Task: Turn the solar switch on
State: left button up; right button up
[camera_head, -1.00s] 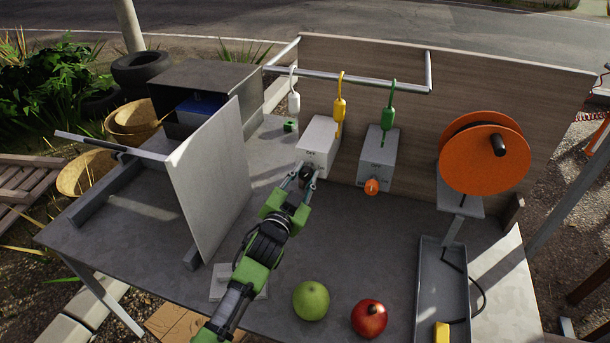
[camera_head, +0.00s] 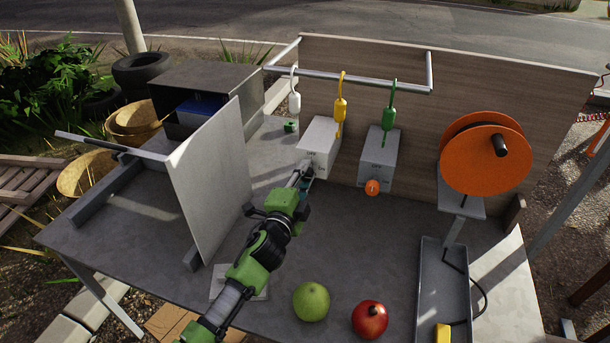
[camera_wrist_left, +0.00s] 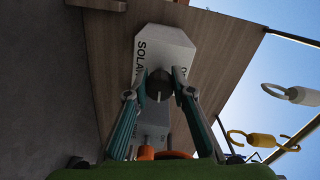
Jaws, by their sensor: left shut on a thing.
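The solar switch is a light grey box (camera_head: 318,147) against the wooden back board; it reads "SOLAR" in the left wrist view (camera_wrist_left: 165,48). Its dark round knob (camera_wrist_left: 158,84) sits on the front face. My left gripper (camera_head: 305,177) is at that face, with its two fingers (camera_wrist_left: 158,92) closed on opposite sides of the knob. In the head view the gripper hides the knob. The on or off marking cannot be read clearly. My right gripper is not in view.
A second grey box (camera_head: 377,158) with an orange knob (camera_head: 372,187) stands just right. Hooked white, yellow and green plugs (camera_head: 388,117) hang above. An orange reel (camera_head: 484,158) is at right; a grey panel (camera_head: 210,178) stands left. A green fruit (camera_head: 311,301) and red fruit (camera_head: 369,319) lie in front.

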pick_arm(q)
jog(key=shift+m, duration=0.6)
jog(key=shift+f, duration=0.1)
jog(key=o, duration=1.1)
jog(key=shift+o, duration=0.2)
jog(key=shift+s, duration=0.1)
jog(key=v, duration=1.2)
